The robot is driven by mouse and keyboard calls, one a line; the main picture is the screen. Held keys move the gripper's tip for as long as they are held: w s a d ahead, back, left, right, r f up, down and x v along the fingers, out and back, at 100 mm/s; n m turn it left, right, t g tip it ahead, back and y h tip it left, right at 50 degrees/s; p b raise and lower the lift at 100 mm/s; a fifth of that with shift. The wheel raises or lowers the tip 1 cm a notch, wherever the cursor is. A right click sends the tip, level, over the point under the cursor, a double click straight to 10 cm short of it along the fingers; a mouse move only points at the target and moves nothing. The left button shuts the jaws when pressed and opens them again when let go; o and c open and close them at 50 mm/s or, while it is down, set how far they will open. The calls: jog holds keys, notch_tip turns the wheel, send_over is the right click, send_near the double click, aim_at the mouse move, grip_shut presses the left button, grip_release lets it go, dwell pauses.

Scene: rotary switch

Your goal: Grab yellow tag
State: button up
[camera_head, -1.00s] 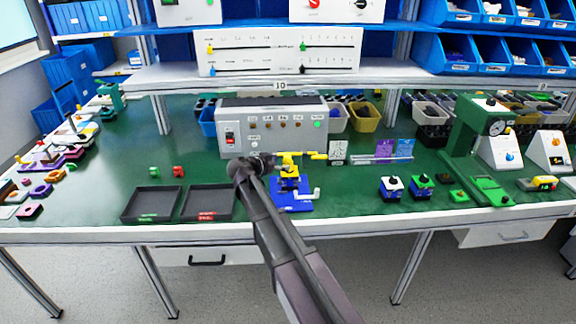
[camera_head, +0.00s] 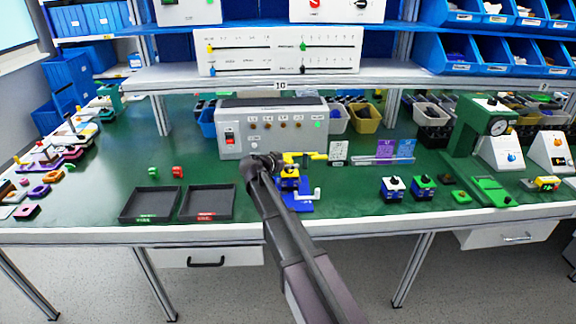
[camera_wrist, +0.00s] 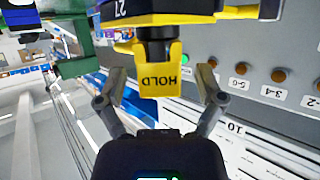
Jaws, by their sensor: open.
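A yellow tag marked HOLD (camera_wrist: 160,82) hangs below a dark round stem in the wrist view, its lettering upside down. Above it is a yellow and black body marked 21 (camera_wrist: 125,18). My gripper (camera_wrist: 162,88) is open, one finger on each side of the tag, with a visible gap at both sides. In the head view the yellow switch device (camera_head: 290,184) stands on a blue base (camera_head: 299,206) on the green bench. My arm partly covers the device, and the tag cannot be made out there.
A grey panel box (camera_head: 229,146) with a red switch and several knobs stands just behind the device. Two black trays (camera_head: 128,214) lie to the left. Small blue and green blocks (camera_head: 392,196) stand to the right. A shelf edge (camera_head: 390,83) runs above the bench.

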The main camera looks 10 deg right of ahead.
aim_at(288, 160)
jog(key=c, duration=1)
jog(key=shift+o, duration=0.2)
jog(key=shift+r, duration=0.1)
notch_tip(288, 160, up, 3)
jog(key=p, duration=0.3)
jog(key=shift+r, duration=0.15)
jog(key=shift+s+r+p, duration=0.2)
jog(key=shift+r+p, duration=0.1)
jog(key=shift+p, duration=0.25)
jog(key=s, duration=1.5)
jog(key=shift+s+d+r+p, duration=0.2)
jog(key=shift+s+r+p, duration=0.15)
jog(key=shift+r+p, duration=0.1)
